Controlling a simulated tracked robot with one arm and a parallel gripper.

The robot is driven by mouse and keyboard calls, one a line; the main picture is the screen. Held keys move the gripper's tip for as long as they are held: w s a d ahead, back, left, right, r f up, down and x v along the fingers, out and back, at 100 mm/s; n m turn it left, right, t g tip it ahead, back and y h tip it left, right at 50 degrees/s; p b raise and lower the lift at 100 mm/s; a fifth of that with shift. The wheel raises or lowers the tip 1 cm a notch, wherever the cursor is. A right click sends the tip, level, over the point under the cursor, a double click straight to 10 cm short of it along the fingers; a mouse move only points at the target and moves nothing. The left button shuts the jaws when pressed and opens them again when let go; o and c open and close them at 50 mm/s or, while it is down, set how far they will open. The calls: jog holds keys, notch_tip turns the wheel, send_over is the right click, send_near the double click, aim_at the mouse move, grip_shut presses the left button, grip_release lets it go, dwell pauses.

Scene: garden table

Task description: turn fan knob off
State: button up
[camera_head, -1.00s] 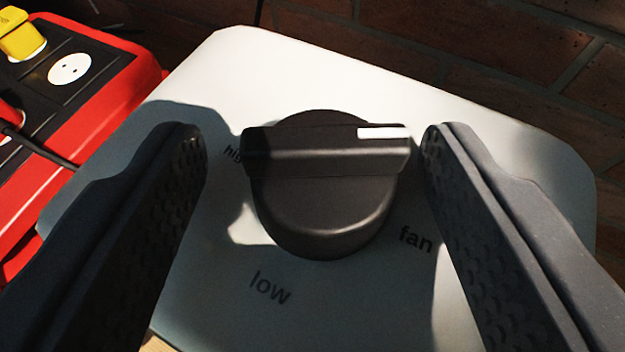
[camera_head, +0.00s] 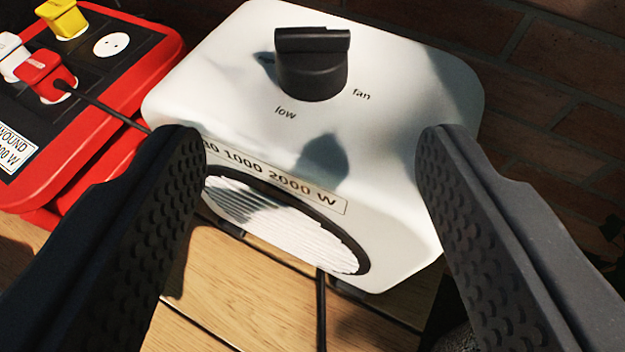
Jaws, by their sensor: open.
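The black fan knob (camera_head: 312,72) stands on the top of the white fan heater (camera_head: 400,85), in the upper middle of the view. Its raised grip bar lies roughly left to right; the white pointer mark cannot be made out now. The words "low" and "fan" are printed on the housing in front of the knob. My gripper (camera_head: 310,140) is open and empty, its two dark ribbed fingers wide apart. The knob is beyond the fingertips, between them in the picture and not touched.
A red and black power strip (camera_head: 125,100) with yellow, white and red plugs is at the left, a black cable running from it. A brick wall (camera_head: 560,70) is behind at the right.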

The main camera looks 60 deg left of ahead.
jog(key=shift+v, duration=1.95)
